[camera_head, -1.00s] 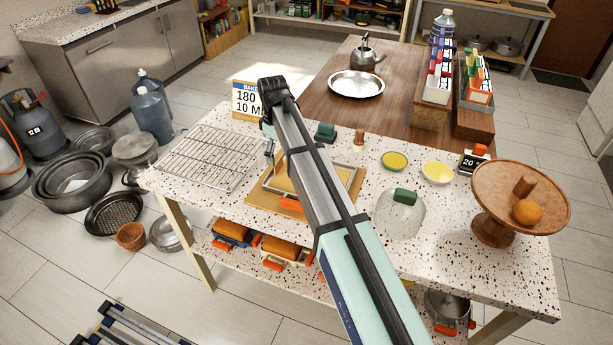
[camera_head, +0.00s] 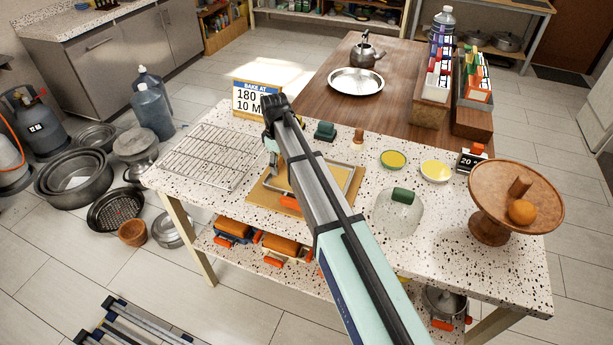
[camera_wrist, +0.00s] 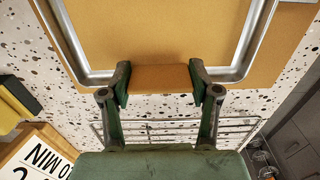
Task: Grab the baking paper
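The baking paper is hard to tell from the tan board; I take it to be the flat tan sheet (camera_wrist: 160,30) inside the metal tray rim (camera_wrist: 80,55) in the wrist view. A brown flap (camera_wrist: 160,78) crosses the rim between my fingers. My gripper (camera_wrist: 160,76) has one green finger on each side of this flap, with the flap filling the gap. Whether they press on it cannot be seen. In the head view my gripper (camera_head: 271,158) is at the left end of the tray (camera_head: 345,180), and my arm hides part of the tray.
A wire rack (camera_head: 205,155) lies left of the tray. A baking sign (camera_head: 250,98) stands behind it.

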